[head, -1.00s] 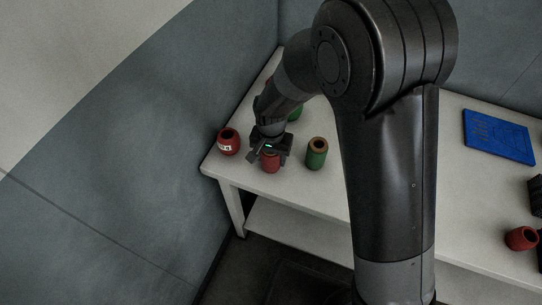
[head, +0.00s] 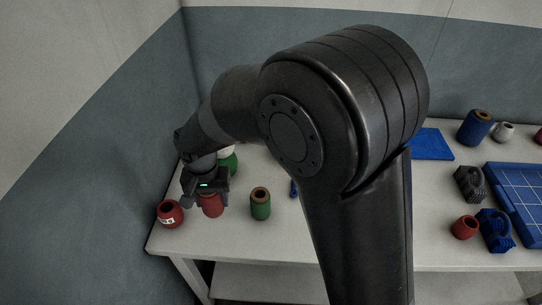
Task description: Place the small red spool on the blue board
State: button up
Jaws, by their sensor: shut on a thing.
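My gripper (head: 208,195) points down at the left end of the white table and is shut on a small red spool (head: 211,207). The spool's upper part is hidden by the fingers. I cannot tell whether its base touches the table. A flat blue board (head: 432,144) lies toward the back of the table, partly hidden behind my arm. It is well to the right of my gripper.
A labelled red spool (head: 170,214) and a green spool (head: 260,204) flank my gripper closely. Another green spool (head: 228,163) stands behind it. Rightward are a red spool (head: 465,227), a black object (head: 469,184), a blue spool (head: 475,128) and a blue gridded panel (head: 518,190).

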jog(key=w+d+r+m, duration=0.2)
jog(key=w+d+m, duration=0.7)
jog(key=w+d, duration=2.05)
jog(key=w+d+m, duration=0.3)
jog(key=d+m, duration=0.1)
jog(key=d, duration=1.8)
jog(key=s+d+m, duration=0.2)
jog(key=s+d, duration=0.1)
jog(key=d, duration=0.9)
jog(key=s+d+m, duration=0.2)
jog(key=s+d, duration=0.1)
jog(key=d, duration=0.9)
send_over(416, 151)
notch_tip(416, 151, down, 6)
jog(key=shift+f, duration=2)
jog(key=shift+f, duration=0.15)
